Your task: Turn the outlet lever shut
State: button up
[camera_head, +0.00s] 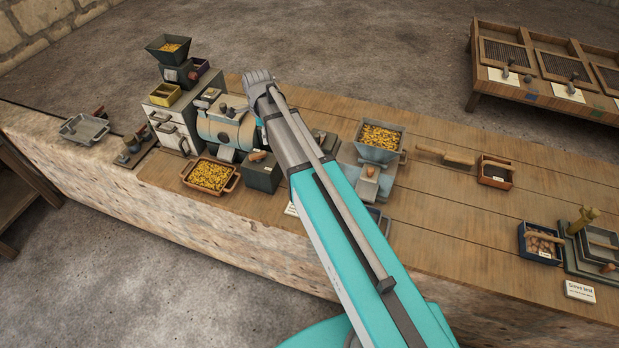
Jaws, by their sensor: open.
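I cannot tell for sure which part is the outlet lever. A short wooden handle (258,156) sits on a dark green box (262,175) beside a drum machine (226,130), just right of a wooden tray of yellow grain (210,177). Another small handle (370,171) stands on the grey block below a grain-filled hopper (380,139). My teal and grey arm crosses the middle of the view and ends above the bench, near the drum's right side. My gripper cannot be made out; the arm appears to hide it, along with part of the bench.
A mill with a funnel (168,47) stands on a grey cabinet (172,122) at the left. Bare planks (450,225) lie between. Framed screens (550,62) stand behind.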

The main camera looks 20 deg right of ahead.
jog(key=s+d+f+n+b, duration=0.1)
jog(key=s+d+n, duration=0.3)
jog(key=s+n, duration=0.5)
jog(key=s+d+f+n+b, duration=0.1)
jog(key=s+d+n, duration=0.3)
jog(key=s+n, duration=0.6)
jog(key=shift+s+d+n, duration=0.15)
jog(key=shift+d+n, duration=0.25)
dwell(0.7)
dwell(0.4)
